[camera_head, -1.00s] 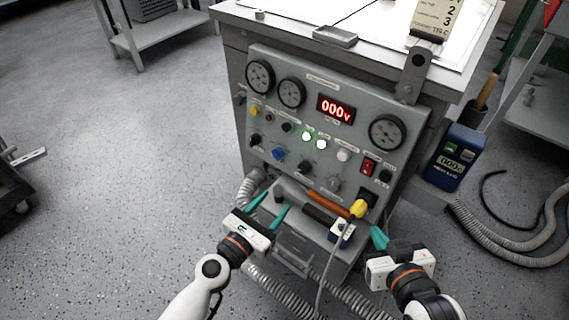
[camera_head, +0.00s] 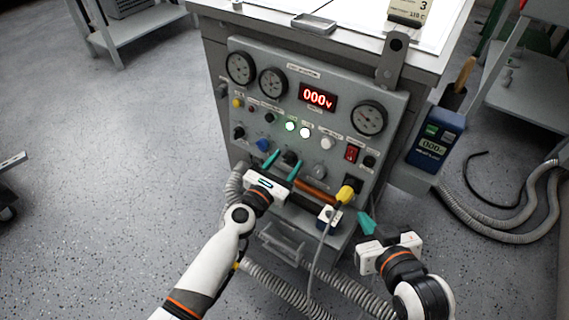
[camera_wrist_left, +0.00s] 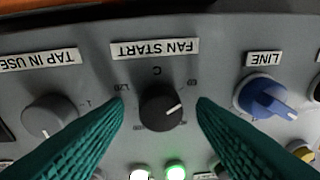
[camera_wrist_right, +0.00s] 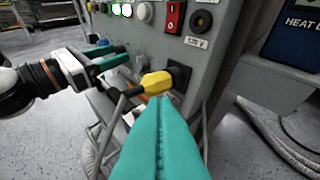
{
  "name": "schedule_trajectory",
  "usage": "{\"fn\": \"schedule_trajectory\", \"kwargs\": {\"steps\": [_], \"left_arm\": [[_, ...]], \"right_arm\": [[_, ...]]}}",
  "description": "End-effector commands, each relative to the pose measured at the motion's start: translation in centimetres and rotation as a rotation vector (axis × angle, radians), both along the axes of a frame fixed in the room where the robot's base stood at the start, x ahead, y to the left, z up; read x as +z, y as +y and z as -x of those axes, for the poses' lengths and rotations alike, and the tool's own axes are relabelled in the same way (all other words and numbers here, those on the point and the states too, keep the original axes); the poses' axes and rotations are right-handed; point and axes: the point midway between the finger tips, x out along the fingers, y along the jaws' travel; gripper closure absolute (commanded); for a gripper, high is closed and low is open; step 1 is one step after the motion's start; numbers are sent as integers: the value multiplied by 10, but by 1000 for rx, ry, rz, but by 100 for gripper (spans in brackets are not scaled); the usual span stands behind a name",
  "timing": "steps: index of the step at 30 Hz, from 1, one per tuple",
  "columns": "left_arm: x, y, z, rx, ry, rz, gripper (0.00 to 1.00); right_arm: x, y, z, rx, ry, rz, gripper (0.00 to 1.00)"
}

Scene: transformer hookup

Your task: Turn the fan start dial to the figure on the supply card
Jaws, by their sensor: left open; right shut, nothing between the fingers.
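The fan start dial (camera_wrist_left: 160,108) is a black knob under an upside-down FAN START label in the left wrist view. Its white pointer line aims right and slightly up; the small scale figures are hard to read. My left gripper (camera_head: 285,160) is open in front of the panel, its teal fingers on either side of the dial; I cannot tell whether they touch it. The supply card (camera_head: 408,12) is cut off by the top edge; a 3 and a blurred line below show. My right gripper (camera_head: 367,222) is shut and empty, low right of the panel.
The blue line knob (camera_wrist_left: 266,97) and grey tap-in-use knob (camera_wrist_left: 50,117) flank the dial. The display (camera_head: 318,96) reads 000 V. A yellow plug (camera_head: 346,193) with a cable sits near my right gripper. A blue meter (camera_head: 436,140) hangs at the right.

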Motion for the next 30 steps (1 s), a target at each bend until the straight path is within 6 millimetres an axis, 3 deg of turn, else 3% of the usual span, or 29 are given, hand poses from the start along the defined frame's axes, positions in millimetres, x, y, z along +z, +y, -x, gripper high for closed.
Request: {"fn": "schedule_trajectory", "kwargs": {"steps": [4,12,21,30], "left_arm": [[0,0,0,0,0,0,48],[0,0,0,0,0,0,93],[-1,0,0,-6,-19,-29,93],[-2,2,0,-37,-120,-181,93]], "right_arm": [[0,0,0,0,0,0,100],[0,0,0,0,1,0,100],[2,1,-2,1,-27,-6,100],[35,11,-19,16,-251,-61,100]]}}
